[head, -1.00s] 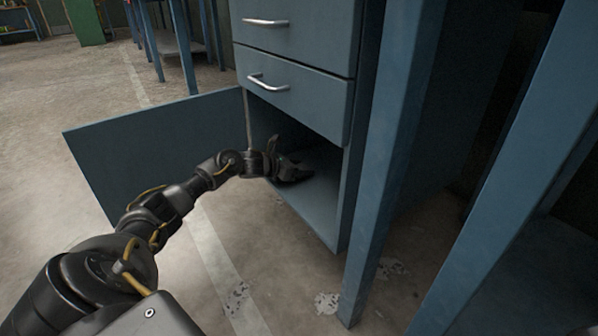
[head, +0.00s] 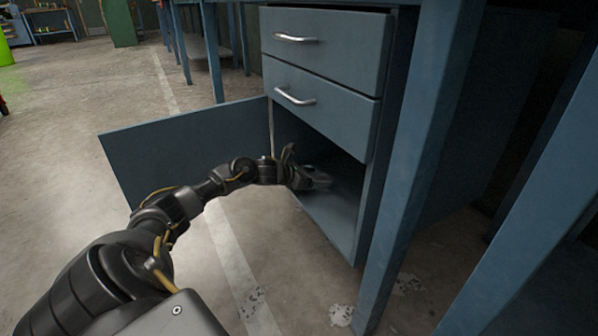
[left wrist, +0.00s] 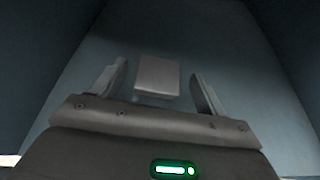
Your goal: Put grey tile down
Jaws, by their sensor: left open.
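The grey tile (left wrist: 157,76) shows in the left wrist view as a small pale block between and just ahead of the finger tips. It appears to be on or just above the floor of the cabinet compartment (head: 335,222); I cannot tell a small gap. My left gripper (head: 312,178) is inside the open lower compartment of the blue cabinet, and in the left wrist view its two fingers (left wrist: 160,88) stand apart, one on each side of the tile. In the head view the tile cannot be made out. My right gripper is not in view.
The cabinet door (head: 185,150) stands open to the left of my arm. Two closed drawers (head: 325,95) with metal handles are above the compartment. A blue table leg (head: 425,150) stands close on the right.

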